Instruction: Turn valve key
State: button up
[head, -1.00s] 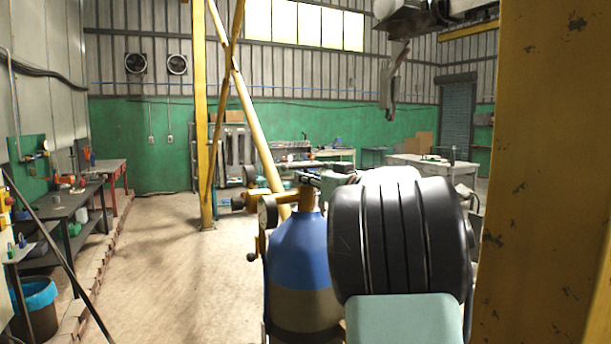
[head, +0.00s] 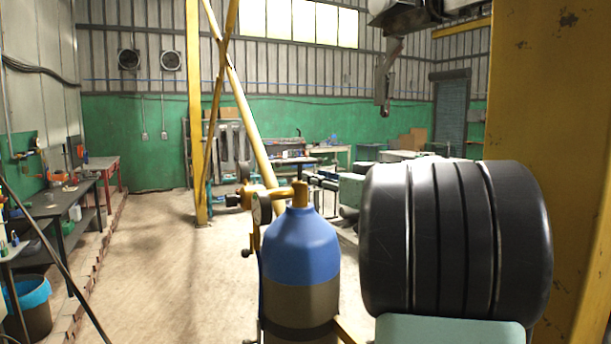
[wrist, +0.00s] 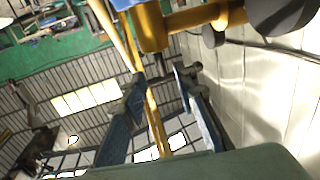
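A blue gas cylinder (head: 301,245) with a grey lower part stands upright in the head view. A yellow valve (head: 300,194) sits on its top, with a yellow side pipe and a round gauge (head: 262,209) at left. The yellow valve body also shows at the top of the wrist view (wrist: 150,27), beyond the fingertips. I cannot make out a separate valve key. In the head view my gripper (head: 318,180) is small and partly hidden, just right of the valve top.
A yellow column (head: 548,100) stands close at right. Yellow braces (head: 195,110) rise behind the cylinder. A dark workbench (head: 62,212) and a bin with a blue liner (head: 28,300) are at left. The floor left of the cylinder is open. A hook (head: 384,85) hangs at upper right.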

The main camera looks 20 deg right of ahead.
jog(key=v, duration=0.4)
jog(key=shift+s, duration=0.2)
